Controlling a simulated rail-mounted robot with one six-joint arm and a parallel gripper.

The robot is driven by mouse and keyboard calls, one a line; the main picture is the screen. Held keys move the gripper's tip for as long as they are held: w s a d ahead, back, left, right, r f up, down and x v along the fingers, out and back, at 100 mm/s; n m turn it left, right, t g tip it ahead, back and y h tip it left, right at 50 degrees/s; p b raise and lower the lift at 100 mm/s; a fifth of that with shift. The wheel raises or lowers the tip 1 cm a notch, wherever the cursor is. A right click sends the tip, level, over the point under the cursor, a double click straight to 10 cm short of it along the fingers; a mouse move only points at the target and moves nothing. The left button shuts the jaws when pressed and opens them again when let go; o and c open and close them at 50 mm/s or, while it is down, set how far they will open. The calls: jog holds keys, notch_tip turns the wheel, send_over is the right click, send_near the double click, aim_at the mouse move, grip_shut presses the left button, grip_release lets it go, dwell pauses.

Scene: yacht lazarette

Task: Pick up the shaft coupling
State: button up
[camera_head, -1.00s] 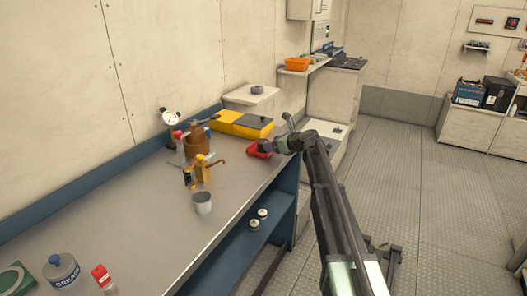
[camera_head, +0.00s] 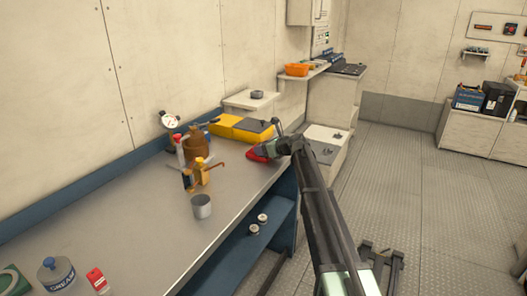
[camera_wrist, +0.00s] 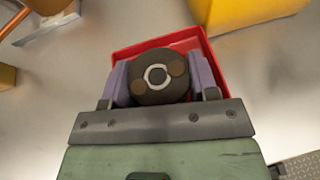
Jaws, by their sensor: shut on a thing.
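The shaft coupling (camera_wrist: 155,95) is a dark round piece with a pale ring in its middle and brownish round spots. My gripper (camera_wrist: 158,68) is shut on it, one purple-grey finger on each side. Both are over a red tray (camera_wrist: 209,55), whose rim shows behind and to the right. I cannot tell whether the coupling still touches the tray. In the head view the red tray (camera_head: 257,155) lies at the far end of the grey bench, and my arm covers its right side and hides the coupling.
A yellow and grey case (camera_head: 238,128) lies just behind the tray. A brown pot (camera_head: 195,149), an orange-yellow tool (camera_head: 202,172) and a grey cup (camera_head: 202,206) stand to the left on the bench (camera_head: 130,225).

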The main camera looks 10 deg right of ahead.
jog(key=shift+r, duration=0.1)
notch_tip(320, 180, up, 20)
jog(key=p, duration=2)
